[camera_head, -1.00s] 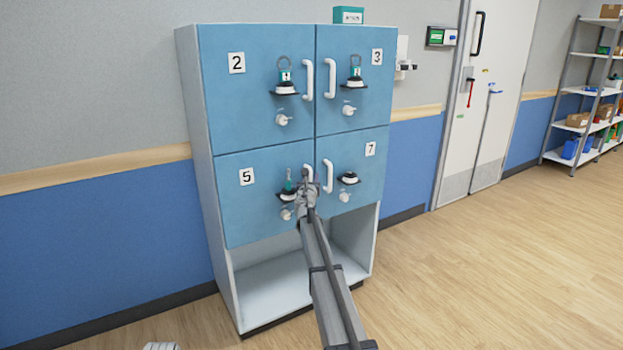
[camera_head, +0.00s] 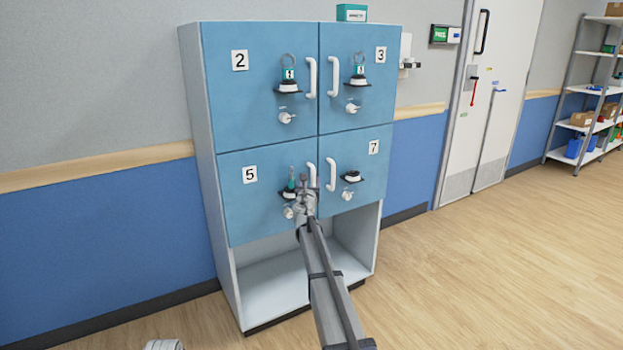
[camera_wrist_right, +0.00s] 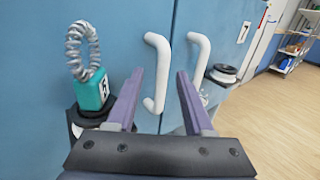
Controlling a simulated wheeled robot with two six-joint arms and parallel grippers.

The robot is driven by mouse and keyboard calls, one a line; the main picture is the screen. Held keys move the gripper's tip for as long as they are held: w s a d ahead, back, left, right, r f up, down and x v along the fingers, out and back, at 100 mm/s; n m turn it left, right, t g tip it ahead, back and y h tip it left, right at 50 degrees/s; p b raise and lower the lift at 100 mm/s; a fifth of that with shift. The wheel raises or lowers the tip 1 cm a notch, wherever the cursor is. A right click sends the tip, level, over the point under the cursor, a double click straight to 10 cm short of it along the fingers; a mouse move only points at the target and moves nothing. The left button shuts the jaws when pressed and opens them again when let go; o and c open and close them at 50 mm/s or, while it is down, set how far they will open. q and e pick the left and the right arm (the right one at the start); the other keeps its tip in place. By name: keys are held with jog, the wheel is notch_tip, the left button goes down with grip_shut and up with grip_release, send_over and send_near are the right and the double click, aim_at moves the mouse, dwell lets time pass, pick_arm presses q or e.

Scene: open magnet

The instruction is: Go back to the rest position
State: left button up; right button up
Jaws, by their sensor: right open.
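My right gripper (camera_head: 304,187) is raised in front of the lower doors of the blue cabinet (camera_head: 259,94), close to door 5. In the right wrist view its two fingers (camera_wrist_right: 158,92) are apart with nothing held between them. The white handle of door 5 (camera_wrist_right: 157,72) shows between the fingers, farther off. A teal magnet tag with a coiled loop (camera_wrist_right: 92,88) sits on a black holder left of the fingers. Door 7 has a black and white round piece (camera_head: 352,176) without a teal tag. All doors look shut.
Doors 2 and 3 carry teal-tagged pieces (camera_head: 289,78) and (camera_head: 359,70) on small black holders. A teal box (camera_head: 351,12) stands on the cabinet top. An open lower shelf (camera_head: 275,287) lies below the doors. The wooden floor to the right (camera_head: 470,270) is clear.

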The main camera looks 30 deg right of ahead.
jog(key=v, duration=0.2)
jog(key=shift+s, duration=0.4)
jog(key=s+a+r+m+g+y+p, duration=0.1)
jog(key=s+a+m+g+y+p, duration=0.3)
jog(key=s+a, duration=1.8)
jog(key=s+a+r+m+g+y+p, duration=0.2)
jog(key=s+a+m+g+y+p, duration=0.2)
jog(key=s+a+m+g+p, duration=0.7)
jog(key=s+a+m+p, duration=1)
jog(key=s+a, duration=0.1)
jog(key=s, duration=0.3)
jog(key=shift+s+r+y, duration=0.15)
jog(key=shift+r+y, duration=0.1)
jog(key=shift+y, duration=0.15)
jog(key=shift+a, duration=0.1)
